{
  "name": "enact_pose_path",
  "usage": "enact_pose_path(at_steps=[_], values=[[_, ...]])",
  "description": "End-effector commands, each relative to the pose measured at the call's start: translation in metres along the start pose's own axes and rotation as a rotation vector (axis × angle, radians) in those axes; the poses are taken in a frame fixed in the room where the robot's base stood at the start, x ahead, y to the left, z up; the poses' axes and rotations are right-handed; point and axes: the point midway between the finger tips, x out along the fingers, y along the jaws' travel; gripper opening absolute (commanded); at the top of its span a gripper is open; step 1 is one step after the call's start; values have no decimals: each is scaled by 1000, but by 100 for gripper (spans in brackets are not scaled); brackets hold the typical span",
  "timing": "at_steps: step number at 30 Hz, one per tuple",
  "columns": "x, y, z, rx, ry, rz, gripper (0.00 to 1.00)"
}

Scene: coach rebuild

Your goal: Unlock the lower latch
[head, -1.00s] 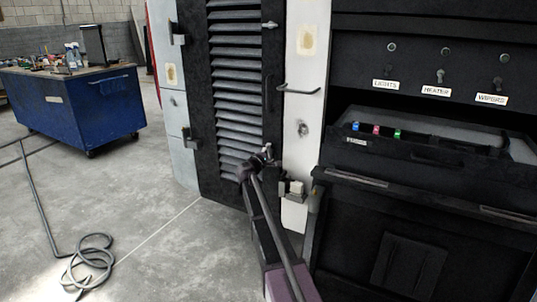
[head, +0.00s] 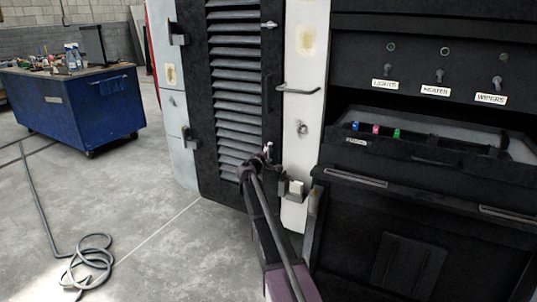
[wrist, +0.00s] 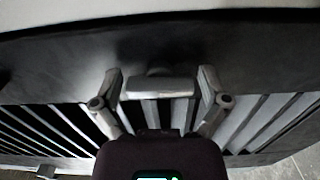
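The lower latch is a short pale grey handle on the dark edge of the louvred door (head: 235,75). In the wrist view the latch handle (wrist: 160,88) lies crosswise between the fingertips of my gripper (wrist: 161,80). My gripper is open, with one finger just beyond each end of the handle. I cannot tell whether either finger touches it. In the head view my gripper (head: 262,156) is at the lower right of the louvres, and mostly hides the latch. A similar upper latch (head: 269,25) sits near the top of the same door edge.
A pale post with a bar handle (head: 298,90) stands right of the door, with a block in a bracket (head: 295,190) low down. A dark console (head: 430,150) fills the right. A blue workbench (head: 75,105) and coiled hose (head: 90,262) are left, with open floor between.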

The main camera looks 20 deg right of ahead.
Motion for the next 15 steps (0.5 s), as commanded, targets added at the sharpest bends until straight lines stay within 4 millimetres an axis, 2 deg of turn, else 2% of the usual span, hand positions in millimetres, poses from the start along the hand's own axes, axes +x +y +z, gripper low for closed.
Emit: enact_pose_path(at_steps=[15], values=[[-6,0,-2,-1,6,0,100]])
